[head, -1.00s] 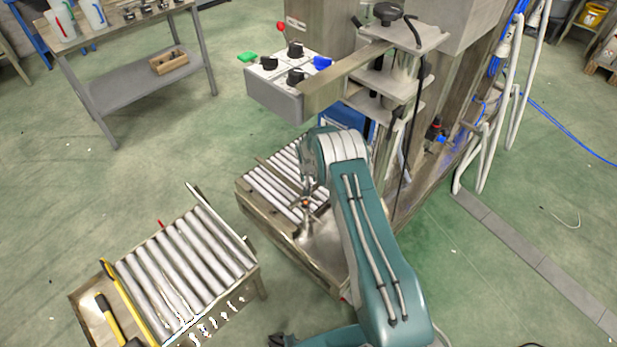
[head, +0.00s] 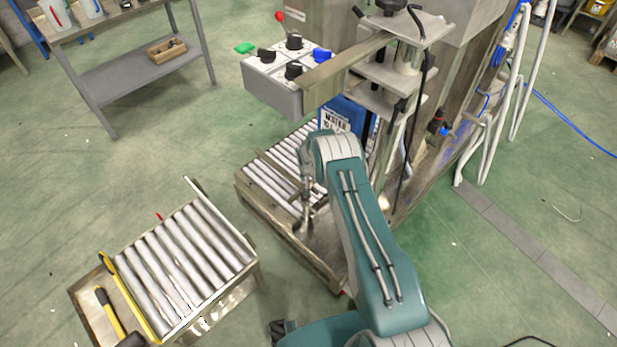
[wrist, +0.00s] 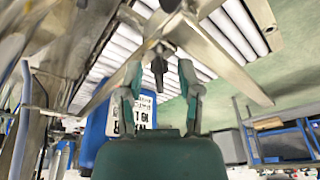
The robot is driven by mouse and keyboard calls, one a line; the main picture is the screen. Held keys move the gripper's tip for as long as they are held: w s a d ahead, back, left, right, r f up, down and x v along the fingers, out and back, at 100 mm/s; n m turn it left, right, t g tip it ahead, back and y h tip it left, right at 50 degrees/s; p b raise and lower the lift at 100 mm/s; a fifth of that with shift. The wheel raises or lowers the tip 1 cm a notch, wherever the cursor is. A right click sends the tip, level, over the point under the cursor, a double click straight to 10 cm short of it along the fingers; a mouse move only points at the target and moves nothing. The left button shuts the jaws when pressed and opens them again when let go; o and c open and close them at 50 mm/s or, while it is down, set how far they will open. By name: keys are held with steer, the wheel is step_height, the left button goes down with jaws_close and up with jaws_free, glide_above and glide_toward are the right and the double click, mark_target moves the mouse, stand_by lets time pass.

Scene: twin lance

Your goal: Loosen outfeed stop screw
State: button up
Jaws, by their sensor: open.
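A dark screw-like part (wrist: 158,68), likely the outfeed stop screw, hangs from a metal bracket (wrist: 200,45) in the wrist view. My gripper (wrist: 159,80) is open, with one finger on each side of this part. Whether either finger touches it I cannot tell. In the head view my gripper (head: 305,195) points down over the metal end of the roller conveyor (head: 268,185) below the machine. The screw itself cannot be made out there, behind and under my wrist.
A blue box with a white label (head: 335,113) stands on the conveyor behind my wrist. A control box (head: 275,95) juts out above. A separate roller table (head: 180,265) with a yellow-handled tool (head: 108,315) stands front left. Green floor is open between it and the workbench (head: 140,75).

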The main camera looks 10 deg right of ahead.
jaws_close()
steer(key=shift+n+y, duration=0.5)
steer(key=shift+n, duration=1.7)
steer(key=shift+n, duration=0.9)
steer(key=shift+n+y, duration=0.5)
steer(key=shift+n, duration=0.8)
